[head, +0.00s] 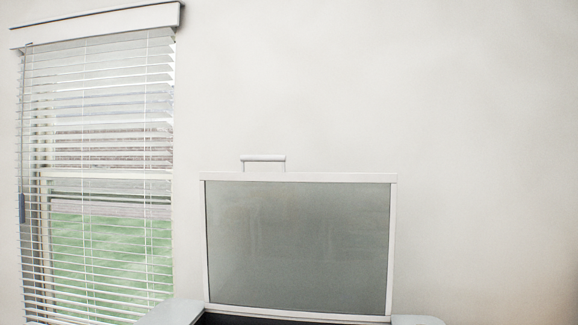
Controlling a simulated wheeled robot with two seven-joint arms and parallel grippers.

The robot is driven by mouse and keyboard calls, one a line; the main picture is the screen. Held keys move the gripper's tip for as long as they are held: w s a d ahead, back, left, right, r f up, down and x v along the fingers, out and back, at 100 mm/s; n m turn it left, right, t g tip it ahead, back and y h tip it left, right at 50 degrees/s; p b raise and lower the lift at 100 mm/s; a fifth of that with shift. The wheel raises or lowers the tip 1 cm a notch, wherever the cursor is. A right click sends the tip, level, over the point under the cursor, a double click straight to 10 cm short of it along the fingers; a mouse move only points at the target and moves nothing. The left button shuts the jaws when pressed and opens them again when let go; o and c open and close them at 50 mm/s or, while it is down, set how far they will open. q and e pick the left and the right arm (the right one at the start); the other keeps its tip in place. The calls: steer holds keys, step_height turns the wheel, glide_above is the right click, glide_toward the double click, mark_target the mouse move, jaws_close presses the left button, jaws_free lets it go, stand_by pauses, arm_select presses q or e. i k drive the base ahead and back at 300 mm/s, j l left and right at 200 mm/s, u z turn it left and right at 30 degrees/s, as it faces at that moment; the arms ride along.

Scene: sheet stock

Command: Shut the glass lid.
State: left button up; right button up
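What the lid is fixed to is mostly out of view below. Neither of my grippers is in view.
A window with white blinds (95,180) is at the left. A plain pale wall (480,130) fills the rest. Light surfaces (172,313) show at the bottom, on both sides of the lid. The space right of the lid looks clear.

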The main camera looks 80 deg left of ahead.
mark_target(391, 178)
steer(key=i+l, duration=0.1)
steer(key=i, duration=0.35)
steer(key=u, duration=2.75)
